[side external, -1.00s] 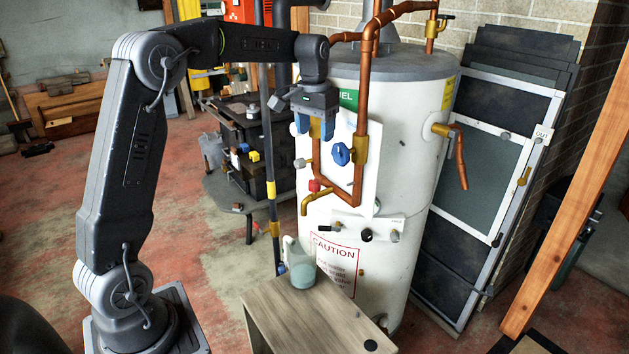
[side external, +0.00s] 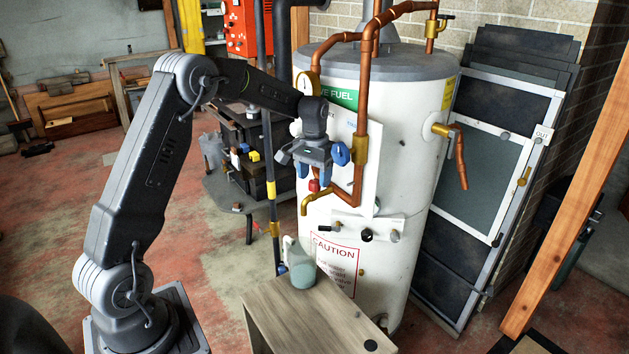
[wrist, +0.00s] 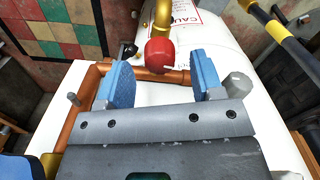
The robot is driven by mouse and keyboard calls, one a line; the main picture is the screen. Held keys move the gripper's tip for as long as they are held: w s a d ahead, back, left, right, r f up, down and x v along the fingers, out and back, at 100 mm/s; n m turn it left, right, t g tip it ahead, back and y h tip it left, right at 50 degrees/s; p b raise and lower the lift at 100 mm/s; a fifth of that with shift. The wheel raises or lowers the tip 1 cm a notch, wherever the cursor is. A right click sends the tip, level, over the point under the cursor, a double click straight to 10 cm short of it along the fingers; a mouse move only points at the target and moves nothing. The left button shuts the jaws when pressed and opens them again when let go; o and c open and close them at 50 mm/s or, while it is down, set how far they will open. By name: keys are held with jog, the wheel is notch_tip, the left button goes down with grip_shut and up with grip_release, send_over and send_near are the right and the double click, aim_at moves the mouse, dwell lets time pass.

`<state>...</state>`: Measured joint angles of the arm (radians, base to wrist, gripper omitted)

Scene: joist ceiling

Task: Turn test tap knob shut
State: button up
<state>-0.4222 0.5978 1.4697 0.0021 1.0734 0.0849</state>
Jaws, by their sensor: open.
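The tap has a red knob (side external: 314,185) above a curved brass spout (side external: 306,204), low on the copper pipework of the white cylinder. In the wrist view the red knob (wrist: 160,54) lies just beyond and between the blue fingertips, with a pale mark on its face. My gripper (side external: 313,172) is open, with its blue fingers pointing down just above the red knob. In the wrist view my gripper (wrist: 161,72) holds nothing between its spread fingers. Whether a finger touches the knob cannot be told.
A blue knob (side external: 340,154) sits right beside my gripper. A copper pipe (side external: 362,90) runs down close by. A jug (side external: 301,266) stands on the wooden table (side external: 300,315) below. A grey-headed fitting (wrist: 237,86) is close to the right finger in the wrist view.

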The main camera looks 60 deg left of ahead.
jog(key=shift+f, duration=0.9)
jog(key=c, duration=0.9)
